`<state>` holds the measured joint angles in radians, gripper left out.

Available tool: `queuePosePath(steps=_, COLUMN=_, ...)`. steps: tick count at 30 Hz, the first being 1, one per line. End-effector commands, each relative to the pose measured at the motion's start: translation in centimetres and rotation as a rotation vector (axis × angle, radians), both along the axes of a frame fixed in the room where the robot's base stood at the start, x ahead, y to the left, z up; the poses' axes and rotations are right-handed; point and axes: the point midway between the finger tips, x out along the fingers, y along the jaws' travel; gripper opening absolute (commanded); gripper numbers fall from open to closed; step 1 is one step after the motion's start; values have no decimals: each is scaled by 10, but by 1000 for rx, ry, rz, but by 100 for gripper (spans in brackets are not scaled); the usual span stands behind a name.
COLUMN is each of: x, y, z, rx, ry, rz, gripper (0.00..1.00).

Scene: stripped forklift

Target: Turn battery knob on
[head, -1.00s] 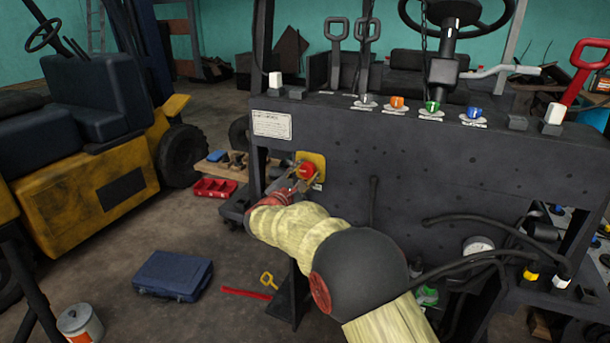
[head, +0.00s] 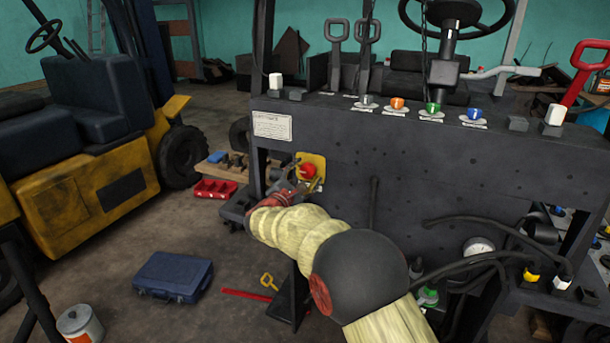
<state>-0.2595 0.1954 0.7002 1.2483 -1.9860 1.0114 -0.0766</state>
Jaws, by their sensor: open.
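The red battery knob (head: 309,171) sits on a yellow plate (head: 318,160) on the left part of the dark forklift panel. My gripper (head: 304,180) is at the knob, its fingers open on the lower left side of it. One finger shows near the plate's upper left edge and the other near its lower right. I cannot tell whether the fingers touch the knob. My arm comes in from the lower right and hides the panel below the plate.
Small coloured knobs (head: 397,104) line the panel's top ledge. A white label (head: 272,125) is left of the plate. A thin black lever (head: 374,205) stands to the right of my gripper. Hoses and a gauge (head: 479,247) are at lower right. A blue case (head: 173,277) lies on the floor.

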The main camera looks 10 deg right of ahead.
Motion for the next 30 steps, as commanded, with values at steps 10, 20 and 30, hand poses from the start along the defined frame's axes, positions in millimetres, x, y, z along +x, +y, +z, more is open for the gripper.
queuePosePath(steps=10, x=-15, y=12, z=1, rx=0, ry=0, rz=3, gripper=57)
queuePosePath(steps=20, x=-68, y=51, z=0, rx=1, ry=-1, rz=3, gripper=57)
queuePosePath(steps=30, x=-96, y=70, z=0, rx=0, ry=0, rz=0, gripper=57)
